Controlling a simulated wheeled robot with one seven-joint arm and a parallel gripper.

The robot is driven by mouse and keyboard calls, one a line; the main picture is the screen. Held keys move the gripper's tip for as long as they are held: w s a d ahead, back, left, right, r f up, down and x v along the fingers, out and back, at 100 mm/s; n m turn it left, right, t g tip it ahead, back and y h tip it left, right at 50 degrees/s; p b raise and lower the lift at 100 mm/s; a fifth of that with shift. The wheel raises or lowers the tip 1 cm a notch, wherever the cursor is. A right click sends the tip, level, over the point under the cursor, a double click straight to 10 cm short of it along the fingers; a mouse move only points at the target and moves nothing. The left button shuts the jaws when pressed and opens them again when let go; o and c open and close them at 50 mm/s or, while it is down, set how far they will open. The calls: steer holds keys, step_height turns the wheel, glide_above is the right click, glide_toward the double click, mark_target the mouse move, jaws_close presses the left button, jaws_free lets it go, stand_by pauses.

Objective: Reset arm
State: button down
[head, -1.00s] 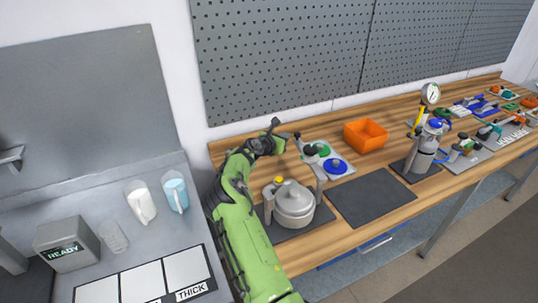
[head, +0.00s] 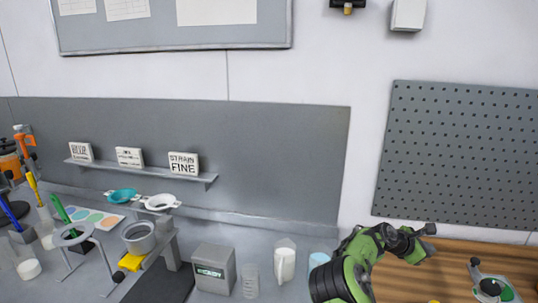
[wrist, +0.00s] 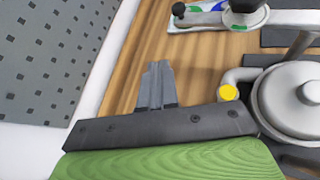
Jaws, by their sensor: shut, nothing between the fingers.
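My green arm with its dark gripper (head: 428,229) shows at the lower right of the head view, over the left end of the wooden bench. In the wrist view my gripper (wrist: 157,72) has its fingers together, with nothing between them, above bare wood.
A grey pegboard (head: 455,150) rises behind the bench. Left of my arm, a READY box (head: 213,268), cups (head: 284,262) and a strainer stand (head: 139,237) crowd the grey counter.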

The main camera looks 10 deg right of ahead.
steer(key=s+a+r+m+t+y, duration=0.1)
steer(key=s+a+r+m+y, duration=0.25)
steer(key=s+a, duration=0.35)
steer(key=s+a+r+m+t+y, duration=0.1)
steer(key=s+a+r+m+y, duration=0.3)
steer(key=a, duration=0.6)
steer(key=s+a+r+m+t+y, duration=0.1)
steer(key=s+a+r+m+y, duration=0.2)
steer(key=s+a+m, duration=0.4)
steer(key=s+a+f+m+y, duration=0.1)
steer(key=s+a+m+y, duration=0.1)
steer(key=s+a, duration=1.1)
steer(key=s, duration=0.3)
steer(key=shift+s+t, duration=0.2)
steer(key=shift+t, duration=0.1)
